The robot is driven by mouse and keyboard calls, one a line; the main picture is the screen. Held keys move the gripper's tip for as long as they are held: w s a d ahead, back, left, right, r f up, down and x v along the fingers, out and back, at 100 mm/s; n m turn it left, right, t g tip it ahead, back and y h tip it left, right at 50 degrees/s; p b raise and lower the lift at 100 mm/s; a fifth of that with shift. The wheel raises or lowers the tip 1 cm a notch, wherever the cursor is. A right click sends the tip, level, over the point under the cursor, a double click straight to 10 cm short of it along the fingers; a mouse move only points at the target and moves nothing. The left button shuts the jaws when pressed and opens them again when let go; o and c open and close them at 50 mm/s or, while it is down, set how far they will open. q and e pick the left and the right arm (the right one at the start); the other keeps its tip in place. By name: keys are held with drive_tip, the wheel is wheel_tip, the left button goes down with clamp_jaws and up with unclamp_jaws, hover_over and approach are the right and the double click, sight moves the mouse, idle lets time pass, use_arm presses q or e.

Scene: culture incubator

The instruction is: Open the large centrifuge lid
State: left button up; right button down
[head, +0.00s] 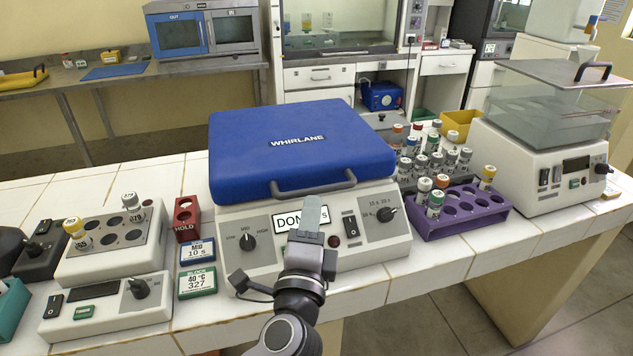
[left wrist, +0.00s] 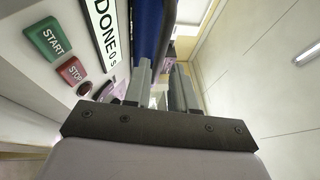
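The large centrifuge (head: 330,245) stands mid-bench with a white front panel. Its blue lid (head: 300,150), marked WHIRLANE, is down and shut. A grey bar handle (head: 314,186) runs along the lid's front edge. My left gripper (head: 312,212) points up in front of the panel, just below the middle of the handle, and covers part of the DONE display. In the left wrist view its two fingers (left wrist: 163,88) stand apart, with the blue lid edge (left wrist: 147,30) beyond them. I see nothing clearly held between them. My right gripper is not in view.
The space above the lid is free.

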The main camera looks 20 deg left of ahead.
sight(315, 190)
use_arm(q)
drive_tip(key=shift+p+x, duration=0.65)
drive_tip(key=shift+x, duration=2.4)
clamp_jaws()
